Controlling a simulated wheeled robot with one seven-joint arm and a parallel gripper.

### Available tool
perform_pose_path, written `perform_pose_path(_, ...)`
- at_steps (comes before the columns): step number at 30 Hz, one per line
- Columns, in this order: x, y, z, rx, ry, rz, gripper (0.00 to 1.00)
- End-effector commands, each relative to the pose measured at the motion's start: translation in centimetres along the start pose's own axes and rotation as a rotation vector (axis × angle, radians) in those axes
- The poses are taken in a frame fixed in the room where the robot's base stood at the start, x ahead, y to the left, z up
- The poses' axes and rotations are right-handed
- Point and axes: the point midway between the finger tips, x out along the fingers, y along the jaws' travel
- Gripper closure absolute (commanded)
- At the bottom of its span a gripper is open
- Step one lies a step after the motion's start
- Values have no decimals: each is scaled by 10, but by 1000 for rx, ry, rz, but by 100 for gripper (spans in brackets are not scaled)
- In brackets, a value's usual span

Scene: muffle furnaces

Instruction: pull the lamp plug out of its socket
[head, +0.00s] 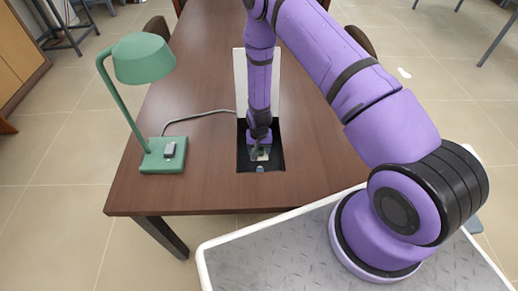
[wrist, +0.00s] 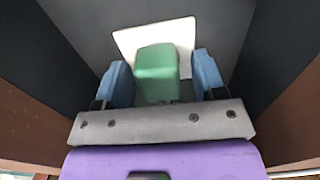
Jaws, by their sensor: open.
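The desk lamp (head: 144,62) is green and stands at the left of the brown table, with a grey cable (head: 200,116) running from its base toward the dark recess in the tabletop. The green plug (wrist: 156,70) sits on the white socket plate (wrist: 128,42) down in the recess. My gripper (head: 260,155) is lowered into the recess. In the wrist view, its blue fingers (wrist: 160,80) are open, one on each side of the plug, with a small gap visible on both sides. The plug's near end and the contact with the socket are hidden.
The dark walls of the recess (head: 243,158) stand close around my gripper. The tabletop (head: 205,150) is clear between the lamp and the recess.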

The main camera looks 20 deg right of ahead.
Motion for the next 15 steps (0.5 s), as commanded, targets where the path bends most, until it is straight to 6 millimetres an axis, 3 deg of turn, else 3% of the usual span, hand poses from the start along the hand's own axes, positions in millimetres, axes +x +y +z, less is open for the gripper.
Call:
perform_pose_path(1, 0, 0, 0, 0, 0, 0, 36)
perform_pose_path(9, 0, 0, 0, 0, 0, 0, 98)
perform_pose_path(15, -6, 0, 0, -1, 1, 0, 100)
